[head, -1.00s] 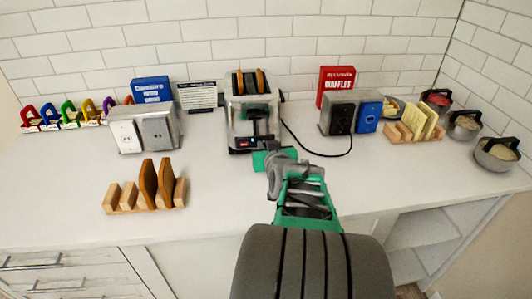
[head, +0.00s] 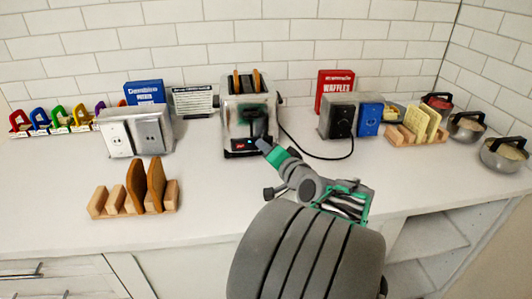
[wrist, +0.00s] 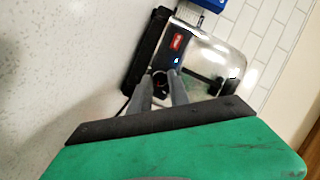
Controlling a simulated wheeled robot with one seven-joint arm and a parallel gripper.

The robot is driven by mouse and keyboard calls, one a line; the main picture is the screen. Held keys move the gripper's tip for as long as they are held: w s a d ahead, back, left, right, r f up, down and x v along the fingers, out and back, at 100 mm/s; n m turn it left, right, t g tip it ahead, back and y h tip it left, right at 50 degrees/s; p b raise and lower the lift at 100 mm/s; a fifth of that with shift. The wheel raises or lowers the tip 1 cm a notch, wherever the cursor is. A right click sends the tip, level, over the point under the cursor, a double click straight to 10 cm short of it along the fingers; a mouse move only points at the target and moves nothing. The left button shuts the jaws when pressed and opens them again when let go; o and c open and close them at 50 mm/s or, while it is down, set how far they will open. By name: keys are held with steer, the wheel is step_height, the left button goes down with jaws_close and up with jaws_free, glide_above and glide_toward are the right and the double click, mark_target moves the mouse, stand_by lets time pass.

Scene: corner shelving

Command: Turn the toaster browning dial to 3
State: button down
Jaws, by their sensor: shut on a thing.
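The chrome toaster (head: 236,112) stands against the tiled wall with two browned slices in its slots. It also shows in the wrist view (wrist: 212,58), tilted in the picture. Its dark front panel carries a red display (wrist: 177,42) and a small blue light (wrist: 176,60). My gripper (head: 262,146) reaches the lower right of the toaster's front. In the wrist view my gripper (wrist: 162,82) has its two grey fingers on either side of the small dark browning dial (wrist: 160,86), shut on it. The dial's markings and setting are too small to read.
A black cord (head: 318,154) runs from the toaster to an outlet box (head: 338,118) on the right. A second outlet box (head: 118,138) stands left. A wooden toast rack (head: 110,206) is at front left. The counter between is clear.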

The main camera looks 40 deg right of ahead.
steer(key=shift+m+t, duration=0.4)
steer(key=shift+m, duration=0.5)
steer(key=c, duration=1.2)
jaws_free()
steer(key=shift+f, duration=0.1)
steer(key=shift+c, duration=0.2)
steer(key=v, duration=0.8)
steer(key=shift+d+b, duration=0.1)
steer(key=shift+b, duration=0.2)
steer(key=shift+w, duration=0.1)
